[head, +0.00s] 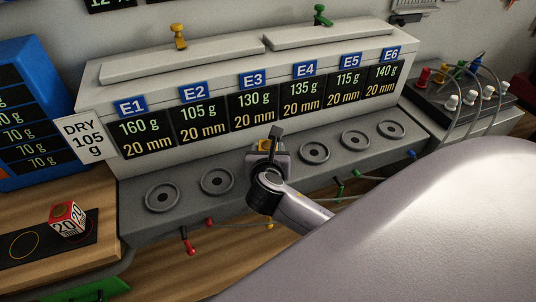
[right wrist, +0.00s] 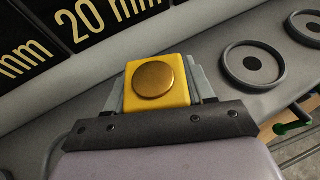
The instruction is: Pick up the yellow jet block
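The yellow jet block (right wrist: 140,69) has a round gold disc on its face and sits between the two fingers of my right gripper (right wrist: 160,88) in the right wrist view. The fingers lie against its two sides with no clear gap. In the head view, a small part of the yellow block (head: 264,145) shows behind my right gripper (head: 268,152), at the shelf spot below the E3 sign. Whether the block touches the shelf is hidden. My left gripper is not in view.
The grey shelf (head: 285,170) carries several dark round rings, with coloured levers along its front. A panel of weight displays (head: 255,108) stands close behind. A red and white cube (head: 67,218) sits on a dark mat at left. My right arm covers the lower right.

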